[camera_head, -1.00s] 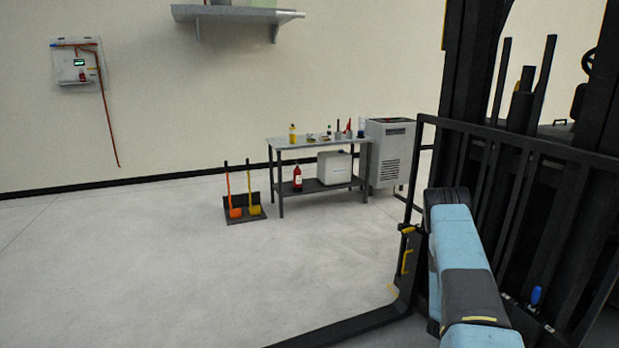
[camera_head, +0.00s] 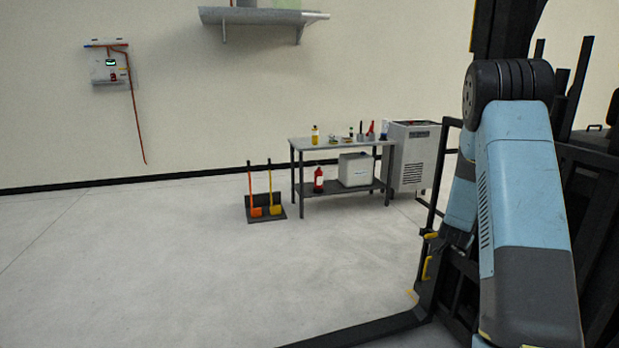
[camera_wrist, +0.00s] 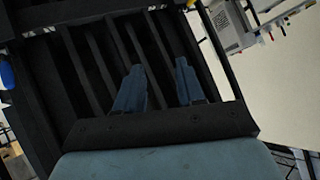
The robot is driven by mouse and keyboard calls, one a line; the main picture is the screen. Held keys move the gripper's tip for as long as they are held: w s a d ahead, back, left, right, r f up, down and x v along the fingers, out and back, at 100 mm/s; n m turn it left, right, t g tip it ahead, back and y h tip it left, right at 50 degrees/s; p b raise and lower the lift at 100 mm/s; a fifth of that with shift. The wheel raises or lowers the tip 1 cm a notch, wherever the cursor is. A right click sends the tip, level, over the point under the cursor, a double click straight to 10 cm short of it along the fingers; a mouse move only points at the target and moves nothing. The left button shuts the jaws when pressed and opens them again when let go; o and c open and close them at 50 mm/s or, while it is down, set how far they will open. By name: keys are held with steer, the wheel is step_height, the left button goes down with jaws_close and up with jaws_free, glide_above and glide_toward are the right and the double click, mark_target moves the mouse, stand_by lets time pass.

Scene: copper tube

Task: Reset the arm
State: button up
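My gripper (camera_wrist: 160,66) shows in the wrist view with two blue fingers spread apart and nothing between them. In the head view my blue and grey arm (camera_head: 520,190) is raised and bent at the right side; the gripper itself is not seen there. Behind the fingers in the wrist view are the dark upright bars of a black forklift-like frame (camera_wrist: 85,60). How far the fingers are from the bars is hard to tell.
The black frame (camera_head: 598,200) stands behind my arm at right. A workbench (camera_head: 340,143) with bottles and tools, a grey cabinet unit (camera_head: 414,155) and two shovels in a stand (camera_head: 265,207) are farther off. A wall panel (camera_head: 108,70) and shelf (camera_head: 262,17) hang behind. The floor at left is clear.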

steer(key=s+a+r+n+y, duration=0.3)
steer(key=s+a+r, duration=0.4)
steer(key=a+r, duration=0.3)
steer(key=s+a+r+n+y, duration=0.2)
steer(key=s+a+r, duration=0.55)
steer(key=r, duration=0.45)
steer(key=s+a+r+n+g, duration=0.1)
steer(key=s+a+r+n, duration=0.1)
steer(key=s, duration=0.8)
steer(key=s+a+r+n+g, duration=0.1)
steer(key=s+a, duration=0.3)
steer(key=s, duration=0.5)
steer(key=s+a+r+n+g+y, duration=0.1)
steer(key=s+a+r+n, duration=0.1)
steer(key=s, duration=0.8)
steer(key=shift+s+a+r+n+g, duration=0.35)
steer(key=shift+a+r, duration=0.1)
steer(key=shift+r, duration=0.3)
steer(key=shift+s, duration=0.1)
